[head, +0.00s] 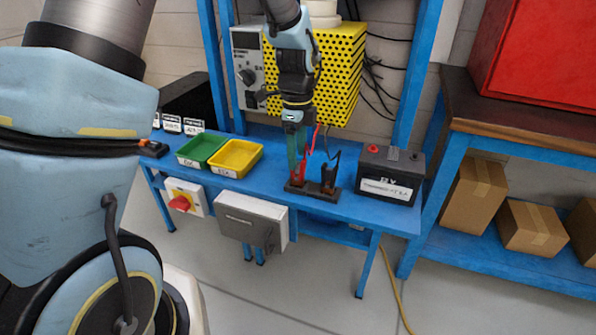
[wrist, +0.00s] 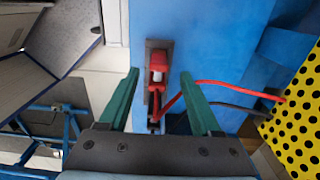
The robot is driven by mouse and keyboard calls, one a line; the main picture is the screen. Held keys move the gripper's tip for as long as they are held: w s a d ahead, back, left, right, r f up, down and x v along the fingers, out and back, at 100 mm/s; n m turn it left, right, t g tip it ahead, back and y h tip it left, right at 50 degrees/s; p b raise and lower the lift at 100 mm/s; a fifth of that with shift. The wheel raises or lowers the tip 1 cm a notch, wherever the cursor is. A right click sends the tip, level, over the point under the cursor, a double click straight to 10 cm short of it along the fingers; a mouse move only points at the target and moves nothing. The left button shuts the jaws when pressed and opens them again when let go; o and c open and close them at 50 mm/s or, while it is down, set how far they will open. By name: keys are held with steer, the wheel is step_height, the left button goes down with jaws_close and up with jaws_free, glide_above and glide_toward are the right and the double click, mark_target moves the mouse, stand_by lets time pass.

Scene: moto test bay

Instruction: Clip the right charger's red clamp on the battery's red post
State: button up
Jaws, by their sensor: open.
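The red clamp (head: 299,171) stands upright in a dark holder (head: 312,191) on the blue bench, with a black clamp (head: 329,177) to its right. In the wrist view the red clamp (wrist: 158,67) lies ahead, between the lines of my two green fingers. My gripper (head: 296,160) is open and above the red clamp, pointing down. It also shows in the wrist view (wrist: 160,92), with nothing seen pinched. The black battery (head: 390,175) stands at the bench's right end. Its red post (head: 373,148) is on top at the left, bare of any clamp.
A yellow perforated charger box (head: 340,75) stands behind my arm; red and black cables run from the clamps towards it. Green (head: 201,149) and yellow (head: 236,158) trays sit left of the holder. A narrow strip of bench is clear between holder and battery.

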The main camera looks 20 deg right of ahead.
mark_target(298, 170)
steer(key=shift+s+f+p, duration=0.2)
steer(key=shift+f+p, duration=0.7)
steer(key=shift+f, duration=1.7)
jaws_close()
